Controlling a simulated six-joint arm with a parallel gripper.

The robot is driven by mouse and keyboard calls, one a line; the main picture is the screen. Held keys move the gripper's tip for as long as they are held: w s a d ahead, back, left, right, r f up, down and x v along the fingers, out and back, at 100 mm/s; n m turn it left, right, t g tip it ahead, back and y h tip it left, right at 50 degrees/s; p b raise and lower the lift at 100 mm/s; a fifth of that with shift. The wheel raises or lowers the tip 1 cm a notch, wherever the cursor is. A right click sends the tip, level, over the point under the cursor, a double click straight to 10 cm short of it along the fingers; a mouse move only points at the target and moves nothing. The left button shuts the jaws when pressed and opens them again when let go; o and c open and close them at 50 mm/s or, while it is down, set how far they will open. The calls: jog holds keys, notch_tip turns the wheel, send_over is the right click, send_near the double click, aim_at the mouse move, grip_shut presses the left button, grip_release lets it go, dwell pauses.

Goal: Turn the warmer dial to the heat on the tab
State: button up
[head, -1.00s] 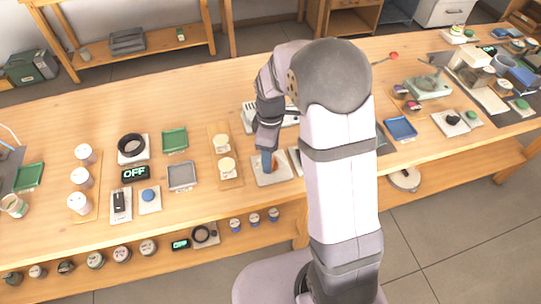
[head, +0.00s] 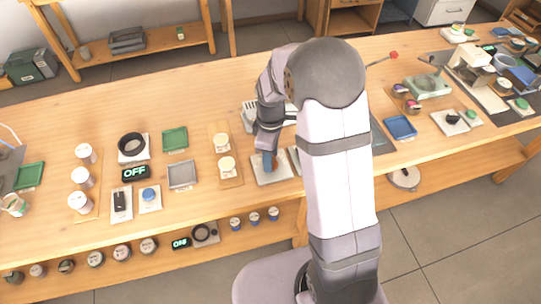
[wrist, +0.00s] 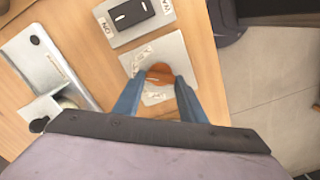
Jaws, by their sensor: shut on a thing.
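An orange-brown dial (wrist: 159,72) sits on a pale grey plate (wrist: 176,47) in the wrist view. My gripper (wrist: 160,80) is shut on the dial, with one blue finger at each side of it. Small white labels (wrist: 143,55) lie on the plate above and below the dial; their words are too small to read, and I cannot tell the dial's setting. In the head view, the plate (head: 262,180) is near the table's front edge, and my gripper (head: 268,162) hides the dial there.
Beside the dial plate, another plate holds a black switch (wrist: 131,13), labelled "ON" at one end. A metal appliance (wrist: 38,58) stands to the left in the wrist view. A display reading OFF (head: 135,173), trays and jars occupy the left of the table.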

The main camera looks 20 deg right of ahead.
jog(key=m+p, duration=0.1)
jog(key=m, duration=0.3)
jog(key=shift+w+r, duration=0.1)
jog(key=m+p, duration=0.1)
jog(key=m, duration=0.3)
jog(key=shift+m, duration=0.3)
dwell(0.5)
jog(key=o, duration=1.1)
jog(key=shift+c, duration=0.2)
jog(key=shift+r+b, duration=0.45)
jog(key=shift+r, duration=3.15)
jog(key=shift+m, duration=0.3)
